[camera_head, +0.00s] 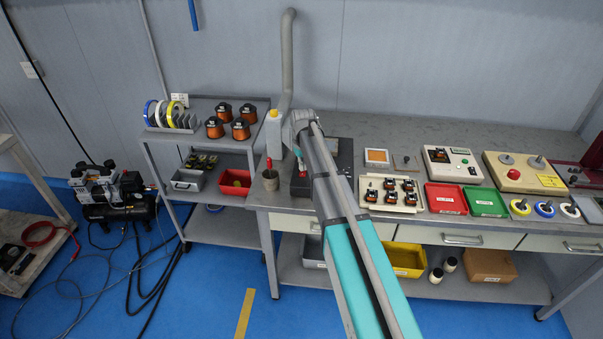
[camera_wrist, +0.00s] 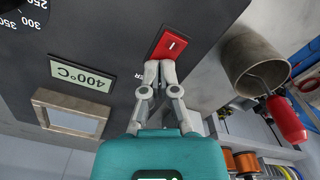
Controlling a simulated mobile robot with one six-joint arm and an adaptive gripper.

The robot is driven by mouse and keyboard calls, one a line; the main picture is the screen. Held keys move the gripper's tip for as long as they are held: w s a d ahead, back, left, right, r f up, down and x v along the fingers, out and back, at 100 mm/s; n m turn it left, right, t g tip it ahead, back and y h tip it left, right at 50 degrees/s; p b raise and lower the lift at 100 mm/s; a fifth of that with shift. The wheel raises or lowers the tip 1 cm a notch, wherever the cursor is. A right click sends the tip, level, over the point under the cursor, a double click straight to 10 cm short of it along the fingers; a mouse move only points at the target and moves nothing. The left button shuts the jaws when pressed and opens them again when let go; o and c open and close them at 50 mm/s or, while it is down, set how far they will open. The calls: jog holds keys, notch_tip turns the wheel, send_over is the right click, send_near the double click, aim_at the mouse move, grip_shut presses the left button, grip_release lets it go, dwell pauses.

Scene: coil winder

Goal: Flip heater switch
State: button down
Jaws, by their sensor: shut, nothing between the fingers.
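The heater switch (camera_wrist: 172,44) is a red rocker with a white line mark, set in the dark heater panel (camera_wrist: 115,35) in the wrist view. My gripper (camera_wrist: 160,66) is shut and empty, its fingertips at the lower left edge of the switch. They look to be touching or very close to it; I cannot tell which. A display reading 400°C (camera_wrist: 81,80) is to the left of the switch. In the head view my arm hides much of the dark heater unit (camera_head: 343,160), and the gripper cannot be made out there.
A grey cup (camera_wrist: 254,62) with a red-handled tool (camera_wrist: 286,118) stands right of the heater in the wrist view. In the head view, a coil tray (camera_head: 368,201), a red tray (camera_head: 446,198) and a green tray (camera_head: 485,201) lie to the right on the bench.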

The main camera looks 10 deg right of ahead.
jog(key=shift+r+p, duration=3.5)
jog(key=shift+p, duration=0.05)
jog(key=s+m, duration=0.2)
jog(key=s, duration=2.7)
jog(key=shift+s+a, duration=0.15)
jog(key=shift+a, duration=0.05)
